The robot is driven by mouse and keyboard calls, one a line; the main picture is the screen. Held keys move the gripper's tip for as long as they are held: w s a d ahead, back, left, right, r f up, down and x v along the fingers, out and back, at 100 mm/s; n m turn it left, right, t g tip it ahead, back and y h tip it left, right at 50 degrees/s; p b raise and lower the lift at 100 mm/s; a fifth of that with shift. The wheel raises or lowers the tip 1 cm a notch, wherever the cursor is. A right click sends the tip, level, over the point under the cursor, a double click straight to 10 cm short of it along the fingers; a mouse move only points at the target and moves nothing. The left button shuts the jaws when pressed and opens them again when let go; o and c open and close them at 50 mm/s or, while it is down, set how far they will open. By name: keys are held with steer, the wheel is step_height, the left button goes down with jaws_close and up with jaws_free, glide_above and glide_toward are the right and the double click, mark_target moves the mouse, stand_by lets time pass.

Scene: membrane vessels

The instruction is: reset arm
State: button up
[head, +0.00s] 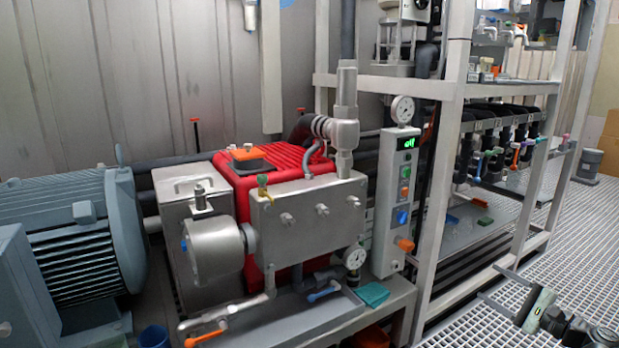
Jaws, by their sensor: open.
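My gripper (487,281) is at the lower right of the head view. Its two thin fingers point left and stand apart, with nothing between them. The wrist and part of my arm show to its right and run out of the bottom edge. The gripper is in front of the floor grating (470,325), clear of the rack and the pump by the look of it. The rest of my arm is out of view.
A red pump (285,158) with a steel block sits on a bench at centre, beside a grey motor (75,235). A control box (398,205) with a lit display stands right of it. A metal rack (445,170) holds valves. Open grating lies at right.

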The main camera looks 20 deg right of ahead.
steer(key=w+a+r+n+g+y+p, duration=0.1)
steer(key=w+a+n+g+y, duration=0.3)
steer(key=w+a, duration=1.05)
steer(key=w+a+f+n+g+y+p, duration=0.1)
steer(key=w+a+n+g+y, duration=0.1)
steer(key=a, duration=0.8)
steer(key=w+a+f+n+g+y+p, duration=0.1)
steer(key=w+a+f, duration=0.15)
steer(key=a, duration=0.65)
steer(key=s+a+f+n+g+h+p, duration=0.1)
steer(key=a+f+n+g, duration=0.2)
steer(key=a, duration=0.6)
steer(key=a+f+n+g+p, duration=0.1)
steer(key=a+f+n+g, duration=0.25)
steer(key=a, duration=0.65)
steer(key=s+a+f+n+g+h, duration=0.4)
steer(key=s+a+f+n+h, duration=0.15)
steer(key=f, duration=0.25)
steer(key=s+d+f+n+h, duration=0.15)
steer(key=d+h, duration=0.35)
steer(key=d, duration=0.5)
step_height(320, 180, up, 38)
steer(key=p, duration=3.8)
steer(key=shift+s+n, duration=0.3)
steer(key=shift+n, duration=0.05)
